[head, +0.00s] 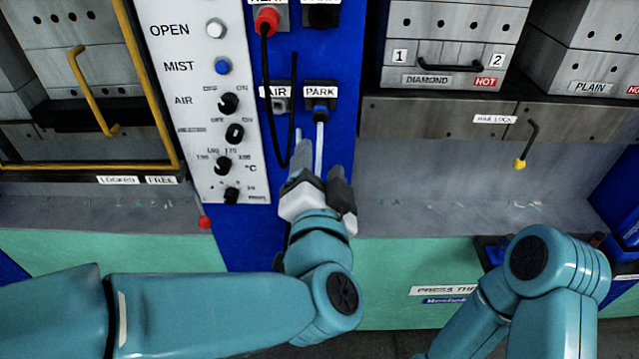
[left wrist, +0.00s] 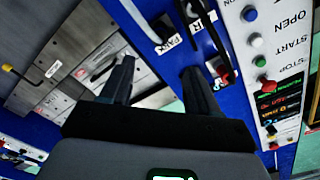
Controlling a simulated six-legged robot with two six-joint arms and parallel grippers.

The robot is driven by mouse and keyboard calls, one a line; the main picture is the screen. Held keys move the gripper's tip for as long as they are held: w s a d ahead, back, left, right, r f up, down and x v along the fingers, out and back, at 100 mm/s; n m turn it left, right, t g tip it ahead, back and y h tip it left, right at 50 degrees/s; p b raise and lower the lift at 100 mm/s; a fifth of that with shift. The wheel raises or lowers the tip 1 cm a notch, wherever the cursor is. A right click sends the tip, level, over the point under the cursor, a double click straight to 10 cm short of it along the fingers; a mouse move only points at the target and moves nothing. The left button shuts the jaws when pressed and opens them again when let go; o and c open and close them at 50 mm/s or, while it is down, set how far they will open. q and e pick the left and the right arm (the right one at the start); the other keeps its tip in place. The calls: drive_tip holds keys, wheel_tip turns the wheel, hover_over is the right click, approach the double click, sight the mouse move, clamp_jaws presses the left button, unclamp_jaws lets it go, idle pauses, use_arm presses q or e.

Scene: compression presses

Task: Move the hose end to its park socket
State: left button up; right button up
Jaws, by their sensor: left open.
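The blue-tipped hose end (head: 320,115) sits at the mouth of the socket under the PARK label (head: 320,92) on the blue panel. A pale hose (head: 319,145) runs straight down from it toward my left gripper. My left gripper (head: 321,168) is open, just below the hose end, with its fingers either side of the hose line; I cannot tell whether they touch it. The left wrist view shows its two spread fingers (left wrist: 160,92) and the PARK label (left wrist: 174,40). How deep the hose end sits is unclear. My right gripper is out of view.
The AIR socket (head: 282,104) is close left of PARK. A red plug (head: 267,20) has a black cable (head: 267,95) looping down beside my left gripper. A white control panel (head: 205,100) with knobs stands left; metal press plates (head: 440,118) stand right.

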use_arm(q)
drive_tip(key=s, duration=0.3)
drive_tip(key=shift+w, duration=0.1)
idle(0.3)
